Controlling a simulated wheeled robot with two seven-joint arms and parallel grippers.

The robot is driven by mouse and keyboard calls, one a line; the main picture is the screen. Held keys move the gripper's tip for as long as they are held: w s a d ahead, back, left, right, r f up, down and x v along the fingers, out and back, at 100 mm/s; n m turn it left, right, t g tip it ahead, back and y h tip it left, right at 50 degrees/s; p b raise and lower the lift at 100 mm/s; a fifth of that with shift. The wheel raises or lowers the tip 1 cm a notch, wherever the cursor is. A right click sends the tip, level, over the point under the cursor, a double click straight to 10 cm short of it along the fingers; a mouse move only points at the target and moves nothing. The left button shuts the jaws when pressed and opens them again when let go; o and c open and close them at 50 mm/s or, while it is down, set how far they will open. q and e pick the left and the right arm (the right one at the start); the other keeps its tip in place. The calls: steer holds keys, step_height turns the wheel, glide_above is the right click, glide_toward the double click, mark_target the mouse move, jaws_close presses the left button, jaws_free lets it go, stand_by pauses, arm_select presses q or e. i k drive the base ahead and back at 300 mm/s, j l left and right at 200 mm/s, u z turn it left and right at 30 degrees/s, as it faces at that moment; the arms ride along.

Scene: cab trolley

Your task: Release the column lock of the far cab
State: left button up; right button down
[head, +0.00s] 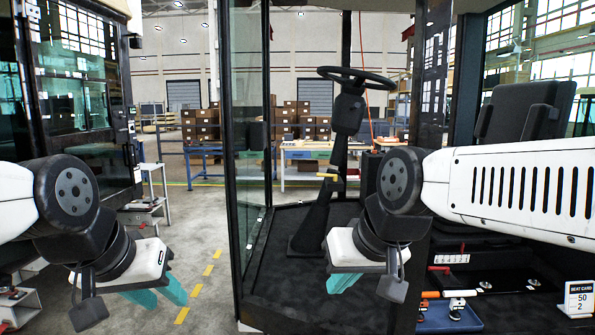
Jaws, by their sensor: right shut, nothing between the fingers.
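A cab (248,200) with an open doorway stands ahead of me. Inside it a black steering column (316,215) rises, tilted, from the floor to a steering wheel (355,76). A small yellow lever (328,176) sits on the column partway up. A second cab (85,110) stands at the left; no column shows in it. I cannot tell which is the far cab. My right gripper (341,284) is shut and empty, low in front of the column and apart from the lever. My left gripper (160,295) is open and empty, over the floor left of the middle cab.
A black seat (523,112) is at the right. Below it are a red-handled lever (440,268), a blue tray (445,318) with tools and a seat card (579,298). A glass door panel (247,130) stands left of the doorway. An aisle lies between the cabs.

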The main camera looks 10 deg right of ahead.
mark_target(319, 174)
steer(key=i+j+z, duration=0.1)
steer(key=j, duration=0.25)
steer(key=i+j, duration=0.2)
steer(key=i+j+z, duration=0.15)
steer(key=j, duration=0.3)
steer(key=i+j, duration=0.1)
steer(key=j, duration=0.25)
steer(key=i+j+z, duration=0.15)
steer(key=j, duration=0.2)
steer(key=i+j+z, duration=0.1)
steer(key=i+j, duration=0.5)
steer(key=j, duration=0.05)
